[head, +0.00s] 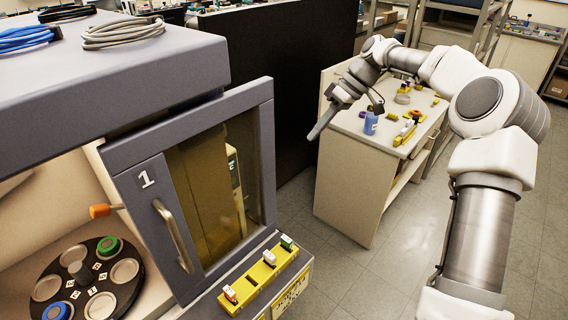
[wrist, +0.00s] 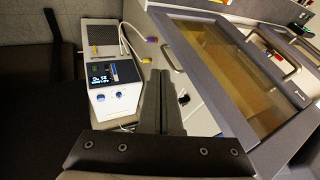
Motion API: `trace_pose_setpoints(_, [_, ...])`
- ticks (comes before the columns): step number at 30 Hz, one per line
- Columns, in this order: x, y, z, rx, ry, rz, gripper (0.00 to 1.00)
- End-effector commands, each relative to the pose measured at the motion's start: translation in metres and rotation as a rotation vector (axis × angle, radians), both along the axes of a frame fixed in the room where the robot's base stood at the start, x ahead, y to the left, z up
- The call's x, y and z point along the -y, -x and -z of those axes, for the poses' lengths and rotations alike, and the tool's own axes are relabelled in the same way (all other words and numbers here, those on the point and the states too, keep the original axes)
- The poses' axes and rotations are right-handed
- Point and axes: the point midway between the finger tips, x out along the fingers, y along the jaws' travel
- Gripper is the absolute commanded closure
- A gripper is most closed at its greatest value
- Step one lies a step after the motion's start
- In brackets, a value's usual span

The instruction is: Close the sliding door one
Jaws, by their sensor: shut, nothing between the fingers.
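Sliding door one (head: 150,215) is a grey-framed panel with an amber window, a white "1" and a curved metal handle (head: 172,235). It stands at the right part of the instrument's front in the head view. To its left the chamber is open, showing a black round sample carousel (head: 75,285). My gripper (head: 314,133) is shut and empty, in the air to the right of the door and apart from it. In the wrist view my shut fingers (wrist: 162,88) show, with a grey-framed amber window panel to their right; I cannot tell if that is door one.
A yellow block (head: 262,280) with small items sits on the ledge below the door. A white bench (head: 345,165) with a blue bottle (head: 371,123) and small parts stands behind my gripper. A white device with a display (wrist: 112,90) shows in the wrist view. The grey floor is clear.

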Motion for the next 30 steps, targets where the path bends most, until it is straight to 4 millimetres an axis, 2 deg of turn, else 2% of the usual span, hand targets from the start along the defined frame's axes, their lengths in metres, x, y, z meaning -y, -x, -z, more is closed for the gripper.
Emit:
trace_pose_setpoints(4, [0.006, -0.007, 0.003, 0.008, -0.041, -0.006, 1.00])
trace_pose_setpoints(8, [0.002, -0.007, 0.009, 0.009, -0.047, -0.008, 1.00])
trace_pose_setpoints(11, [-0.007, -0.005, 0.020, 0.007, -0.046, -0.009, 1.00])
trace_pose_setpoints(22, [-0.055, 0.001, 0.083, 0.006, -0.046, -0.010, 1.00])
trace_pose_setpoints(30, [-0.075, 0.022, 0.081, 0.008, -0.044, -0.007, 1.00])
